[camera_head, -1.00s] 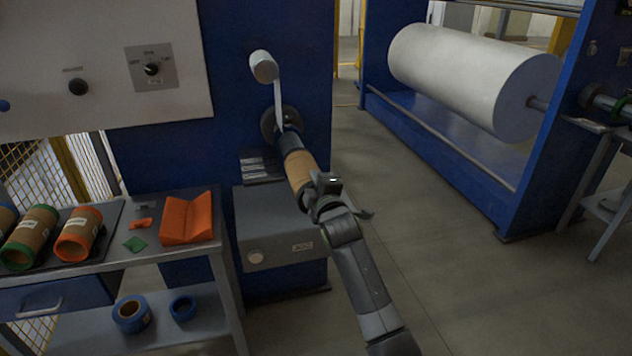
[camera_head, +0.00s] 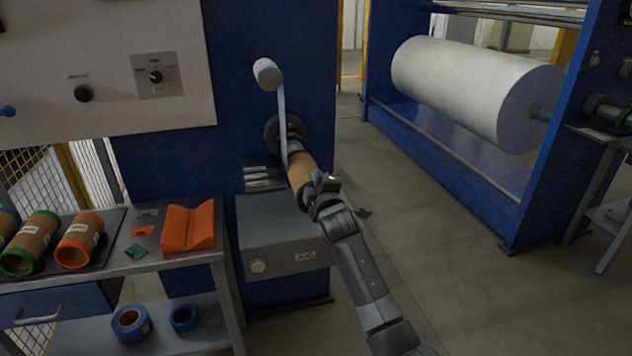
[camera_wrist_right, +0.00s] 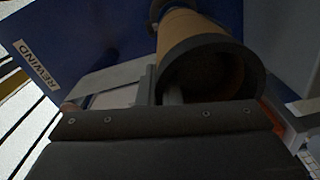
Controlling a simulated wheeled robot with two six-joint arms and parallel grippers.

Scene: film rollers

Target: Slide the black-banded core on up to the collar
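The black-banded core (camera_head: 299,167) is a tan tube over the spindle on the blue machine, its far end near the round dark collar (camera_head: 272,132). A white film strip hangs across the far end and partly hides the gap, so contact with the collar cannot be told. In the right wrist view the core's open near end, with a black band (camera_wrist_right: 238,65), faces the camera. My right gripper (camera_head: 324,186) is at this near end; its finger opening is hidden or unclear. My left gripper is not in view.
A grey box (camera_head: 285,238) stands below the spindle. At left, a bench holds an orange cradle (camera_head: 188,229) and several cores, including an orange-banded one (camera_head: 80,240). Blue rings (camera_head: 131,323) lie on its lower shelf. A large white roll (camera_head: 465,85) is right; floor between is clear.

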